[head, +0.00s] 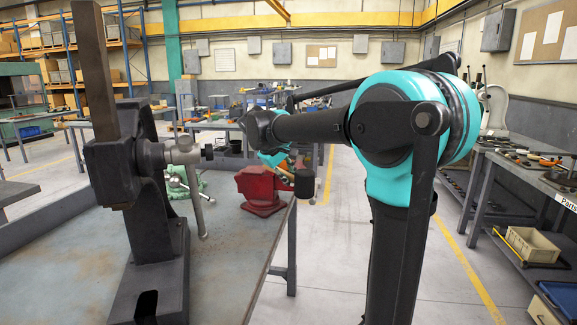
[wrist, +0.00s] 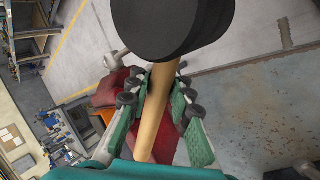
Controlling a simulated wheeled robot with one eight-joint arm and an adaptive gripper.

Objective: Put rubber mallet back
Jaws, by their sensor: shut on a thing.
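The rubber mallet has a black head (head: 305,184) and a pale wooden handle. In the wrist view its black head (wrist: 170,25) fills the top middle, and the handle (wrist: 153,115) runs down between the fingers. My gripper (wrist: 157,95) is shut on the handle below the head. In the head view, my gripper (head: 278,163) is partly hidden by my arm. It holds the mallet above the table's right edge, near the red vise (head: 260,192). The vise shows behind the handle in the wrist view.
A dark arbor press (head: 150,170) stands on the grey workbench (head: 75,275) at left. A green vise (head: 185,183) stands behind it. A bench with tools (head: 535,158) and a shelf with a beige bin (head: 532,245) stand at right. Open floor lies between the benches.

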